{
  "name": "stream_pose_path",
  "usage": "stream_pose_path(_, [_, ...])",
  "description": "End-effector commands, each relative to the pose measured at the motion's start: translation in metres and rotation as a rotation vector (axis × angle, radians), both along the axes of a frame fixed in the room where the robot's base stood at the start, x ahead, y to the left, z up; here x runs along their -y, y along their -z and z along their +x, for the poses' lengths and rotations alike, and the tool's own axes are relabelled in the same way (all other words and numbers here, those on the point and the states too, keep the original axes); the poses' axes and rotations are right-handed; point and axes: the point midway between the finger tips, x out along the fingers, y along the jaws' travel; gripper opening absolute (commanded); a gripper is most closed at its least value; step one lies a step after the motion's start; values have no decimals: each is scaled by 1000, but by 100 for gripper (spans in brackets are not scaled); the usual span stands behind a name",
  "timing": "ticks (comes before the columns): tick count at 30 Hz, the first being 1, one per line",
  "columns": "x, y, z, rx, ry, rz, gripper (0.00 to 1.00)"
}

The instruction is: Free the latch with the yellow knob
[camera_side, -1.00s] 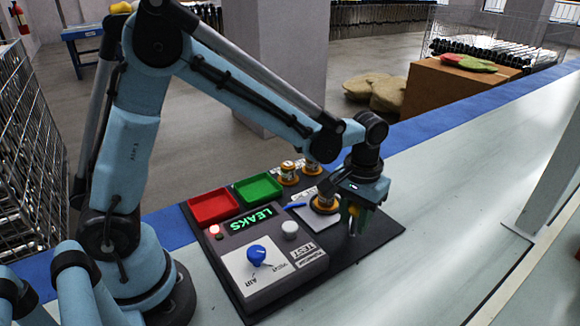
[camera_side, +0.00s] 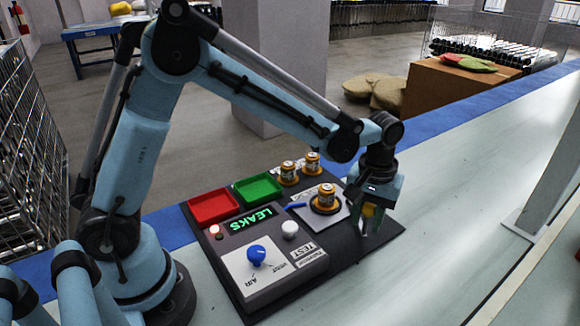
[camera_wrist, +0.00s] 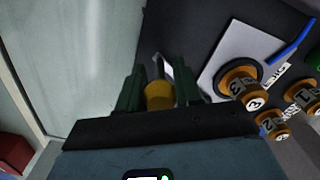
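The yellow knob (camera_wrist: 159,95) sits between my gripper's two dark green fingers in the wrist view, with no clear gap on either side. A grey metal piece, seemingly part of the latch (camera_wrist: 158,66), shows just beyond it. In the side view my gripper (camera_side: 369,222) points down at the right edge of the dark board, and a bit of yellow shows between its fingers. The rest of the latch is hidden there. A pump tube marked 3 (camera_side: 326,198) stands on the light plate (camera_side: 312,214) beside my gripper, apart from it.
Two more orange-and-white tubes (camera_side: 288,172) (camera_side: 312,162) stand behind. A blue strip (camera_side: 295,205) lies by the plate. Red (camera_side: 213,205) and green (camera_side: 259,187) trays, a LEAKS sign, a white button (camera_side: 290,229) and a blue knob (camera_side: 257,254) are to the left. The pale bench at right is clear.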

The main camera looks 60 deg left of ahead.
Motion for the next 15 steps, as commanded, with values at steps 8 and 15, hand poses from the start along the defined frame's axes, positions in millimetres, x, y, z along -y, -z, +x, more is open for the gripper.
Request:
stream_pose_path(8, [1,0,2,6,2,-3,57])
stream_pose_path(15, [1,-4,1,4,2,-2,57])
